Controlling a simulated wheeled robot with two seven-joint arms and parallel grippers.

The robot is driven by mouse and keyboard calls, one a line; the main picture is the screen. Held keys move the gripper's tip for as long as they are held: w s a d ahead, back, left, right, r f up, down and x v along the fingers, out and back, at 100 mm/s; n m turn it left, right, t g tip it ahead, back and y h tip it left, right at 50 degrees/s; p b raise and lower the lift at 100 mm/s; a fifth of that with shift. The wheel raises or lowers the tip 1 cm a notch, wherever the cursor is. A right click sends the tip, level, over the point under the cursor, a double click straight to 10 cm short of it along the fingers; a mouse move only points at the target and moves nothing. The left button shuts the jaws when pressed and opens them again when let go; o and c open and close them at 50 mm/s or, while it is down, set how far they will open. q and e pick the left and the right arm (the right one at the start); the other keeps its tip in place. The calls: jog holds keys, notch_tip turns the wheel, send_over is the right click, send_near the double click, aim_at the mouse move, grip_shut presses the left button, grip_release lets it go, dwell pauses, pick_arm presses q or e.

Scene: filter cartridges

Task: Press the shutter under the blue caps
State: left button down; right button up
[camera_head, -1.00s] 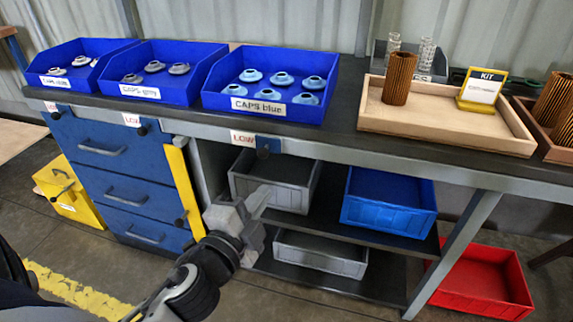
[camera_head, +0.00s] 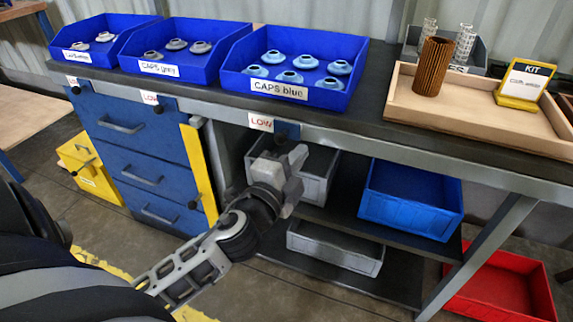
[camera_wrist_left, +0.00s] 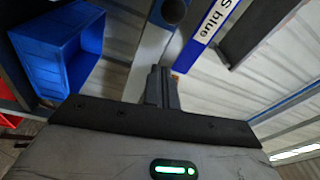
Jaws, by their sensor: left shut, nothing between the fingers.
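The open blue bin labelled "CAPS blue" (camera_head: 234,81) stands on the bench with several light-blue caps (camera_head: 311,62) in it. Below its front, on the bench edge, are a white "LOW" sign (camera_head: 261,122) and a small dark-blue plate (camera_head: 287,128). A dark round button (camera_wrist_left: 174,11) shows at the top of the left wrist view. My left gripper (camera_head: 298,153) is just below the plate, shut and empty, pointing up. In the wrist view its fingertips (camera_wrist_left: 160,72) are together, apart from the button. My right gripper is not in view.
Grey and white cap bins (camera_head: 168,68) stand to the left. A wooden tray (camera_head: 480,128) holds a brown cartridge (camera_head: 432,66) and a KIT sign (camera_head: 524,82). Under the bench are grey bins (camera_head: 335,250), a blue bin (camera_head: 410,200) and a red bin (camera_head: 500,290). Drawers (camera_head: 140,150) are left.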

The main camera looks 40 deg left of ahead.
aim_at(300, 131)
pick_arm(q)
jog(key=w, duration=0.4)
jog(key=shift+w+a+r, duration=0.2)
jog(key=shift+w+r, duration=0.05)
jog(key=shift+w, duration=0.05)
jog(key=s+a, duration=0.1)
jog(key=a+f, duration=0.1)
jog(key=shift+s+a, duration=0.35)
jog(key=shift+a, duration=0.05)
jog(key=shift+s+a+b, duration=0.2)
jog(key=shift+a+b, duration=0.1)
jog(key=shift+a, duration=0.1)
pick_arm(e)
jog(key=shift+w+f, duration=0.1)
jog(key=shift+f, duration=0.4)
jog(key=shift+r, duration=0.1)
